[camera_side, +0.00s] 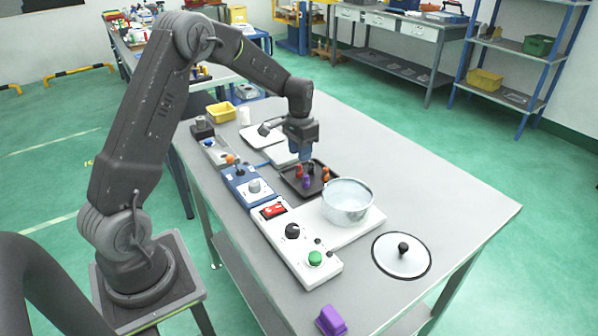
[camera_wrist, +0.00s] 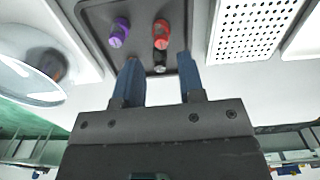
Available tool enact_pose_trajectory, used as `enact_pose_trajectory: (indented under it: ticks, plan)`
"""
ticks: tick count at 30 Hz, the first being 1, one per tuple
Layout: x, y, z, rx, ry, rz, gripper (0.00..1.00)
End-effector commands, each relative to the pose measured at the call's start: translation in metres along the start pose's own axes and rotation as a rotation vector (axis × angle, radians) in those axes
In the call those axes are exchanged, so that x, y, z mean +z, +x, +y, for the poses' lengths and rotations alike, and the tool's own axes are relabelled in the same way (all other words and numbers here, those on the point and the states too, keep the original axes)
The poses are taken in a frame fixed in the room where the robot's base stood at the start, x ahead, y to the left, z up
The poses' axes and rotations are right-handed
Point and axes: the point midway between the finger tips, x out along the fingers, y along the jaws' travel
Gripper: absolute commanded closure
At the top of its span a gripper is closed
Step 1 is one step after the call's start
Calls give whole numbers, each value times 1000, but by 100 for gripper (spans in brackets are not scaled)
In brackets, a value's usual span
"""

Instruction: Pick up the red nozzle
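The red nozzle (camera_wrist: 161,33) stands on a dark tray (camera_wrist: 92,18) in the wrist view, ahead of the gap between my gripper's fingertips. My gripper (camera_wrist: 159,58) has its two blue fingers spread apart with nothing held between them. A purple nozzle (camera_wrist: 120,32) stands to the left of the red one. In the side view, my gripper (camera_side: 303,158) points down over the dark tray (camera_side: 290,184). The purple nozzle (camera_side: 306,183) and an orange nozzle (camera_side: 326,175) show there. The red nozzle is small and partly hidden by my gripper in that view.
A metal pot (camera_side: 347,203) stands on a white panel beside the tray. A glass lid (camera_side: 401,254) lies farther right, and a purple block (camera_side: 330,320) is at the front. Control boxes with a green button (camera_side: 315,258) line the left edge.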

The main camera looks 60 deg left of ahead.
Motion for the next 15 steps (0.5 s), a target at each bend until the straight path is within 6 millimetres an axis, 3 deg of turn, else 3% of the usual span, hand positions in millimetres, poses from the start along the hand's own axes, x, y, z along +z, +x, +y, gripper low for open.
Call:
enact_pose_trajectory:
  ticks: [7,15]
  plan:
    - [1,19,0,1,0,-2,64]
    - [2,56,-2,1,0,-2,64]
